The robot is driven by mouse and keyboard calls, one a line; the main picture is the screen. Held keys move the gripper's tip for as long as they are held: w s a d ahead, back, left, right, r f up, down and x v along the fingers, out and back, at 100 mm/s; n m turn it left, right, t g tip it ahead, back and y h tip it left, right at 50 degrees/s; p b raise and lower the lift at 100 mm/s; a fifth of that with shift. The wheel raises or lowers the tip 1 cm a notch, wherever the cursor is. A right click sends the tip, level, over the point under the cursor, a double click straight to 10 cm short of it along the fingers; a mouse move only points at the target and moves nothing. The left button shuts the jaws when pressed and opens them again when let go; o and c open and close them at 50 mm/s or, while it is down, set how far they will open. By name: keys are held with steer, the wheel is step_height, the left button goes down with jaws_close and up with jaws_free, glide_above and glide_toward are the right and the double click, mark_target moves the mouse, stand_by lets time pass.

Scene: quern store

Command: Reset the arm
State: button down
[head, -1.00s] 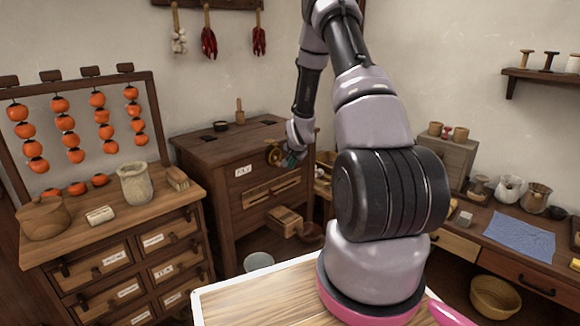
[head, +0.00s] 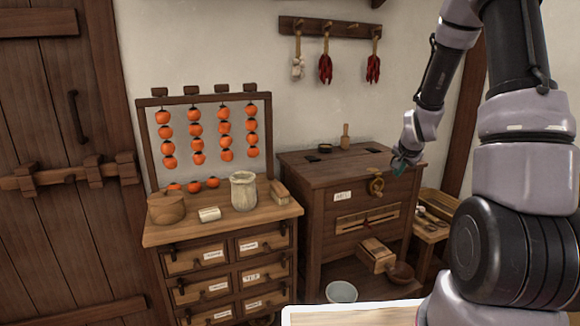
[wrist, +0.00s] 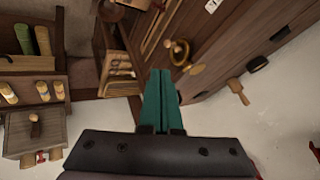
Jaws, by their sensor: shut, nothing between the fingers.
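My gripper (head: 401,163) is at the right of the head view, beside the front right corner of the dark wooden cabinet. In the wrist view its green fingers (wrist: 160,100) are together, with nothing seen between them. The brass crank (head: 376,183) on the cabinet front lies just left of and below the gripper in the head view. The crank also shows in the wrist view (wrist: 182,56), beyond the fingertips. Whether the gripper is clear of the cabinet by much is hard to tell.
The dark cabinet (head: 325,240) has a small wooden drawer box (head: 376,256) low at its front. A labelled drawer chest (head: 215,232) with a jar (head: 243,191) stands left. A white bowl (head: 341,292) sits low between. A plank door (head: 60,190) is at far left.

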steer(key=s+a+r+n, duration=0.1)
steer(key=s+a+r, duration=0.1)
steer(key=s+r, duration=0.3)
steer(key=s+a+r+n+y, duration=0.1)
steer(key=s+a+r, duration=0.15)
steer(key=r, duration=0.45)
steer(key=s+a+r+n, duration=0.1)
steer(key=s+a+r, duration=0.2)
steer(key=s+r, duration=0.15)
steer(key=s+a+r+n+y, duration=0.1)
steer(key=s+a+r, duration=0.2)
steer(key=s, duration=0.6)
steer(key=s+a+r+n+y, duration=0.1)
steer(key=s+a+r+n, duration=0.1)
steer(key=s+r, duration=0.4)
steer(key=s+a, duration=0.1)
steer(key=s, duration=0.2)
steer(key=shift+s, duration=0.2)
